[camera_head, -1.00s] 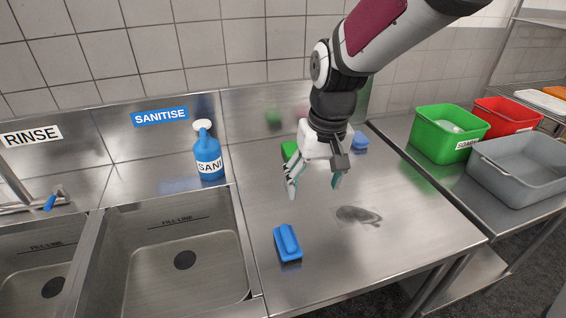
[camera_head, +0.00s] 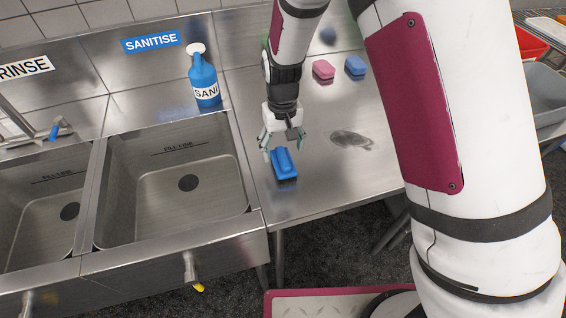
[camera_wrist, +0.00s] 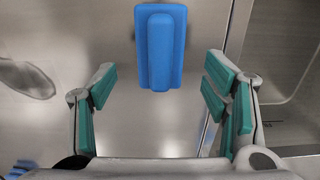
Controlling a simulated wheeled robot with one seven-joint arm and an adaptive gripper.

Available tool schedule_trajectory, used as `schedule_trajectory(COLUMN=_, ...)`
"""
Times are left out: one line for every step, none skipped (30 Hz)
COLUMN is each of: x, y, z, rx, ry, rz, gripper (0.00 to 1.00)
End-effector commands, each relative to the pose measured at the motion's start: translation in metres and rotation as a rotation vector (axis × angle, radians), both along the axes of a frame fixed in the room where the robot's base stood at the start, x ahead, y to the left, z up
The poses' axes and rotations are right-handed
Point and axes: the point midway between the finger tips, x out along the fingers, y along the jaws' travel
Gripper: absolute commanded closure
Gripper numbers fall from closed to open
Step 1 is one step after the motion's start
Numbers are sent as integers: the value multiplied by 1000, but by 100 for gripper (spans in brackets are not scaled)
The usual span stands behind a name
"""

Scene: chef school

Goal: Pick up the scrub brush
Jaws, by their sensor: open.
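The blue scrub brush (camera_head: 285,165) lies on the steel counter just right of the sink basin, its raised handle facing up. In the wrist view the brush (camera_wrist: 160,48) is at the top centre, beyond the fingertips and roughly centred between them. My gripper (camera_head: 282,145) is open and empty, close above the far end of the brush. Its teal-padded fingers (camera_wrist: 165,95) are spread wide in the wrist view, with bare counter between them. I see no contact with the brush.
A pink block (camera_head: 323,69) and a blue block (camera_head: 356,66) sit at the back of the counter. A blue sanitiser bottle (camera_head: 204,78) stands behind the sink basin (camera_head: 180,185). A dark wet patch (camera_head: 351,139) lies right of the brush. A grey tub (camera_head: 545,95) is far right.

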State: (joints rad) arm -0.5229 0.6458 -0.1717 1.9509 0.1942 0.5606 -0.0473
Motion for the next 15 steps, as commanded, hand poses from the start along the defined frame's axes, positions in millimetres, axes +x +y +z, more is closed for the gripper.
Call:
schedule_trajectory(x=0, y=0, z=-3, rx=0, ry=0, rz=-1, gripper=31)
schedule_trajectory(x=0, y=0, z=-4, rx=0, ry=1, rz=-1, gripper=31)
schedule_trajectory(x=-1, y=0, z=-6, rx=0, ry=1, rz=-1, gripper=31)
schedule_trajectory(x=-2, y=0, z=-8, rx=-1, ry=2, rz=-1, gripper=31)
schedule_trajectory(x=-2, y=0, z=-10, rx=-1, ry=2, rz=-1, gripper=31)
schedule_trajectory(x=-3, y=-1, z=-14, rx=-1, ry=2, rz=-1, gripper=31)
schedule_trajectory(x=-5, y=-1, z=-18, rx=-2, ry=4, rz=-1, gripper=31)
schedule_trajectory(x=-6, y=-1, z=-22, rx=-2, ry=5, rz=0, gripper=31)
schedule_trajectory(x=-7, y=-1, z=-27, rx=-2, ry=4, rz=0, gripper=31)
schedule_trajectory(x=-8, y=-2, z=-31, rx=-1, ry=4, rz=-1, gripper=31)
schedule_trajectory(x=-9, y=-2, z=-35, rx=-1, ry=4, rz=-2, gripper=31)
schedule_trajectory(x=-8, y=-2, z=-41, rx=-1, ry=4, rz=-2, gripper=31)
schedule_trajectory(x=-7, y=-2, z=-44, rx=-1, ry=2, rz=-1, gripper=31)
schedule_trajectory(x=-7, y=-2, z=-47, rx=-1, ry=2, rz=-1, gripper=31)
schedule_trajectory(x=-7, y=-2, z=-51, rx=-1, ry=2, rz=0, gripper=31)
